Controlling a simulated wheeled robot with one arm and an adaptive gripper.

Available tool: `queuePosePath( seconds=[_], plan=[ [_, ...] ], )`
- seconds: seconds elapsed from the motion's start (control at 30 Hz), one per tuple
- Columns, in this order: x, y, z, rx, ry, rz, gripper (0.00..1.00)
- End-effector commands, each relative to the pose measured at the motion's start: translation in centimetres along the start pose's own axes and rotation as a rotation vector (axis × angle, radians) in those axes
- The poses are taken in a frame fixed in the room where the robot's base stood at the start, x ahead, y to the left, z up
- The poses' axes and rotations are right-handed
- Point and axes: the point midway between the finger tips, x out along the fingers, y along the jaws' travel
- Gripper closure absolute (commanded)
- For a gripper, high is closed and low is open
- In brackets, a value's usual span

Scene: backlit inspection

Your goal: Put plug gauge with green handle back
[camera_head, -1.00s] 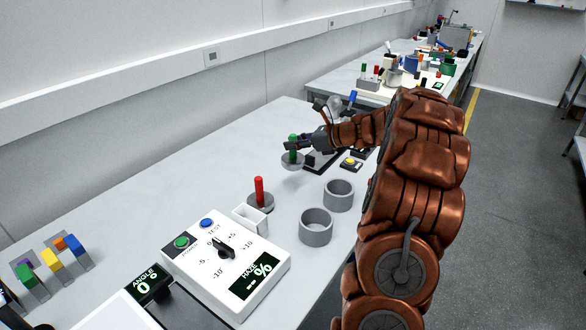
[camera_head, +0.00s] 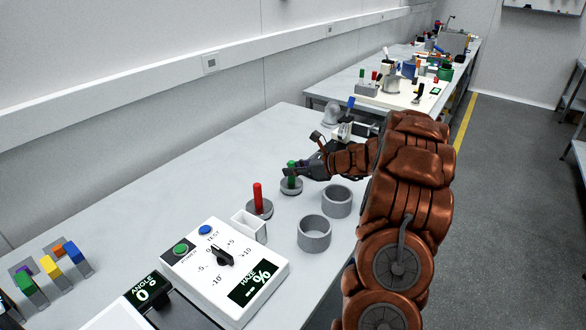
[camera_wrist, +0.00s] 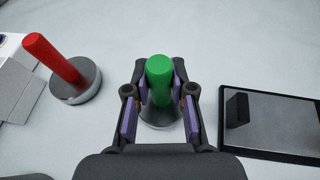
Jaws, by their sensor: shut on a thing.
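The plug gauge with green handle (camera_head: 291,188) has a grey disc base and an upright green grip. My gripper (camera_head: 292,170) is shut on its green handle, which also shows between the finger pads in the wrist view (camera_wrist: 160,82). The base is at or just above the bench; I cannot tell whether it touches. A plug gauge with a red handle (camera_head: 258,198) stands upright to the left and nearer, also seen in the wrist view (camera_wrist: 62,66).
Two grey rings (camera_head: 314,234) stand on the bench right of the red gauge. A white open box (camera_head: 248,224) and the haze meter (camera_head: 235,270) are nearer. A dark flat plate (camera_wrist: 272,124) lies right of my gripper.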

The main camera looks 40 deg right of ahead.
Motion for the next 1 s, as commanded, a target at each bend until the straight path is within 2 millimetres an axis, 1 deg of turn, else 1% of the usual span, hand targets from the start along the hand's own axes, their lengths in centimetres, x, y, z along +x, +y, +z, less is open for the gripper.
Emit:
queuePosePath(
  seconds=[0.03, 0.07, 0.3, 0.57, 0.7, 0.77, 1.0],
  plan=[
    [0.1, 0.0, -0.1, 0.001, -0.001, 0.000, 1.00],
    [0.1, 0.0, -0.1, 0.000, -0.001, 0.000, 0.76],
    [0.1, 0.0, -0.1, 0.000, 0.000, 0.000, 0.52],
    [0.0, 0.0, -0.1, 0.000, 0.000, 0.000, 0.52],
    [-0.2, 0.0, 0.3, -0.002, 0.001, -0.001, 0.52],
    [-1.0, -0.1, 0.2, -0.002, 0.000, -0.004, 0.52],
    [-4.8, -0.1, 0.1, -0.001, -0.002, -0.003, 0.52]
  ],
)
